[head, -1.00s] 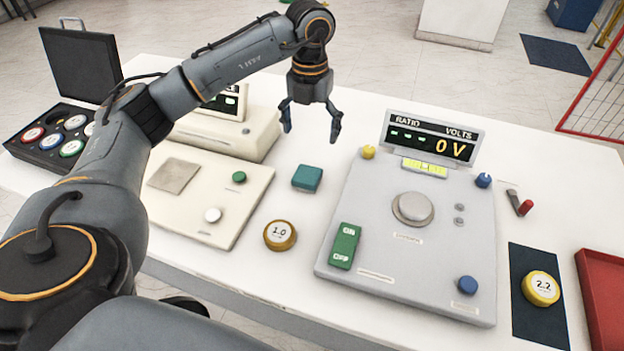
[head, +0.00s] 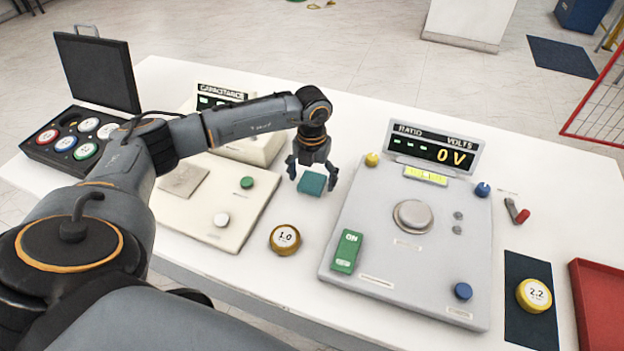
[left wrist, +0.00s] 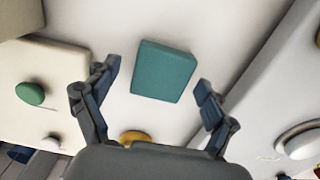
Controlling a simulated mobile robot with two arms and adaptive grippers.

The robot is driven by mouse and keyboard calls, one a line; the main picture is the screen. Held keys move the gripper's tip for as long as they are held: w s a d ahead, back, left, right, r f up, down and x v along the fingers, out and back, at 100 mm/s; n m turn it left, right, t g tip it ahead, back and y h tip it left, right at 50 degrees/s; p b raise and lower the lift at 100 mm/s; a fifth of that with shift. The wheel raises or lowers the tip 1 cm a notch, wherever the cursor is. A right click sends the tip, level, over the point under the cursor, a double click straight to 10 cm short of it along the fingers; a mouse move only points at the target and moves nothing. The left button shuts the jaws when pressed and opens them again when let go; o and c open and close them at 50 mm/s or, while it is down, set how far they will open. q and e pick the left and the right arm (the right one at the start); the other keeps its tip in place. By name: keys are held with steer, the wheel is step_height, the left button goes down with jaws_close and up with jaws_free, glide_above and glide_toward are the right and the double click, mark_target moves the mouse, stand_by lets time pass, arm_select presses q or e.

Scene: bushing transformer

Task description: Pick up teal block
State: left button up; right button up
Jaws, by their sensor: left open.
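The teal block (head: 312,183) lies on the white table between the beige panel and the grey ratio panel. It also shows in the left wrist view (left wrist: 163,71), top centre, ahead of and between the fingertips. My left gripper (head: 312,172) is open and points down just above and behind the block in the head view. Its two fingers show apart in the left wrist view (left wrist: 156,85), with nothing between them touching the block. My right gripper is not in view.
The grey ratio panel (head: 405,267) stands close on the right, the beige panel (head: 213,227) on the left. A gold 1.0 weight-like disc (head: 285,239) sits in front of the block. A red tray (head: 600,300) lies far right.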

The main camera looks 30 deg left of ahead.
arm_select(q)
steer(key=shift+f, duration=0.25)
steer(key=c, duration=1.3)
steer(key=shift+w+r, duration=0.1)
steer(key=shift+r, duration=0.1)
steer(key=shift+r+b, duration=0.25)
steer(key=shift+b, duration=0.2)
step_height(320, 180, up, 2)
steer(key=shift+r+b, duration=0.1)
steer(key=shift+b, duration=0.65)
steer(key=shift+s+d+r+b, duration=1.9)
steer(key=shift+s+d+r, duration=3)
steer(key=shift+d+r, duration=0.15)
